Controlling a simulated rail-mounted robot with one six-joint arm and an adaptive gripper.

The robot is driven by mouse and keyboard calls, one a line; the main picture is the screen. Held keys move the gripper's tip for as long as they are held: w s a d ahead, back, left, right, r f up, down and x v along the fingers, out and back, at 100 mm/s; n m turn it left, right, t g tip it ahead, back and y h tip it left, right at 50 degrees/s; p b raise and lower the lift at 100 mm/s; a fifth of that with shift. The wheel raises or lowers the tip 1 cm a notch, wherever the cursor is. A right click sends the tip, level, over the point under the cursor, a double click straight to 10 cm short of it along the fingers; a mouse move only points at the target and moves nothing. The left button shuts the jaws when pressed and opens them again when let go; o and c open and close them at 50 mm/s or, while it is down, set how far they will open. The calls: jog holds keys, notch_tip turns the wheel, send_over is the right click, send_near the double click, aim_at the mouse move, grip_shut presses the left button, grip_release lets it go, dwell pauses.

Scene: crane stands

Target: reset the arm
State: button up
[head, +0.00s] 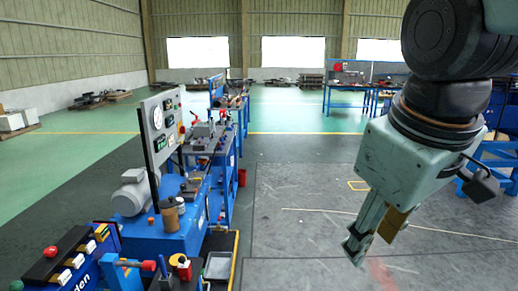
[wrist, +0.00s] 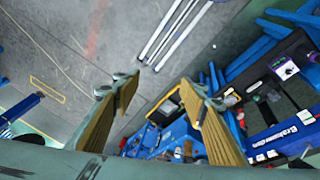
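My gripper (head: 374,243) hangs in the right half of the head view, tilted down and to the left over the grey floor. In the wrist view its two tan-padded fingers (wrist: 158,88) stand apart with floor and blue equipment showing between them. It is open and holds nothing. It touches nothing that I can see.
A blue workstation with a gauge panel (head: 160,128) and a grey motor (head: 133,192) stands on the left. A blue bench (head: 22,285) with switches is at the lower left. Blue tables (head: 350,92) stand farther back. Grey floor (head: 300,190) lies clear in the middle.

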jog(key=s+d+f+m, duration=0.1)
jog(key=s+m, duration=0.4)
jog(key=s, duration=0.7)
jog(key=shift+s+d+f, duration=0.2)
jog(key=shift+d+f, duration=0.15)
jog(key=shift+f, duration=0.2)
dwell(0.4)
